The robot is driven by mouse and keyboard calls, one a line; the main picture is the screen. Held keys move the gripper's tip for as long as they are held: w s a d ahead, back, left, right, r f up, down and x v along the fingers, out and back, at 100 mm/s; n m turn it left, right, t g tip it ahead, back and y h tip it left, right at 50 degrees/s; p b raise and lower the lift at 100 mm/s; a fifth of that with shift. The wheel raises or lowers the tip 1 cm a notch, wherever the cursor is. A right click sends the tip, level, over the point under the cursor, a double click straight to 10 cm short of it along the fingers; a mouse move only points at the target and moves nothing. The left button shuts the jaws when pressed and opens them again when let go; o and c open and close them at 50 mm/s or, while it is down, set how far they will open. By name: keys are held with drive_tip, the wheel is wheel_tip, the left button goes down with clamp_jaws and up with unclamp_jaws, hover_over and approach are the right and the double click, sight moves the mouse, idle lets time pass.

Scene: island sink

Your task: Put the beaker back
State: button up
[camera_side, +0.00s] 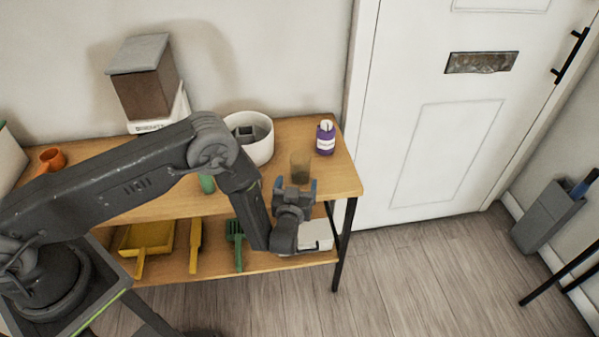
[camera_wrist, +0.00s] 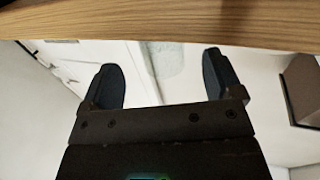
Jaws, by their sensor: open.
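The beaker (camera_side: 300,167) is a see-through, brownish cylinder standing upright on the wooden bench top (camera_side: 335,185), near its right front. My gripper (camera_side: 296,185) is open at the bench's front edge, its two fingers pointing towards the beaker from the near side. The fingers overlap the beaker's lower part in the side view; I cannot tell whether they touch it. In the wrist view my gripper (camera_wrist: 162,78) shows two dark fingers apart, with a pale greenish see-through shape, likely the beaker (camera_wrist: 166,58), between and beyond them. The bench edge (camera_wrist: 160,22) crosses the top there.
A white pot (camera_side: 262,150) with a dark thing inside stands left of the beaker. A purple-labelled bottle (camera_side: 325,140) stands behind it on the right. A brown box with a grey top (camera_side: 148,90) and an orange cup (camera_side: 52,158) are further left. The lower shelf holds yellow and green tools.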

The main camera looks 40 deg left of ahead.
drive_tip(key=v, duration=0.5)
drive_tip(key=w+d+r+g+h, duration=0.15)
drive_tip(key=w+r+h, duration=0.35)
drive_tip(key=r, duration=0.8)
drive_tip(key=s+a+r+m+g+h, duration=0.1)
drive_tip(key=s+r+m+g+h, duration=0.2)
drive_tip(key=r, duration=1.1)
drive_tip(key=s+a+r+m+g+h, duration=0.1)
drive_tip(key=s+a+r, duration=0.15)
drive_tip(key=s, duration=0.45)
drive_tip(key=s+a+r+m+g+h, duration=0.1)
drive_tip(key=s+a+r+g, duration=0.1)
drive_tip(key=s+r, duration=0.3)
drive_tip(key=s+a+g+y, duration=0.1)
drive_tip(key=s+a, duration=0.2)
drive_tip(key=s, duration=0.5)
drive_tip(key=s+a+g, duration=0.2)
drive_tip(key=s+a, duration=0.1)
drive_tip(key=s, duration=0.6)
drive_tip(key=shift+a+f+m+y, duration=0.2)
drive_tip(key=shift+f+m+y, duration=0.1)
drive_tip(key=shift+f+y, duration=0.1)
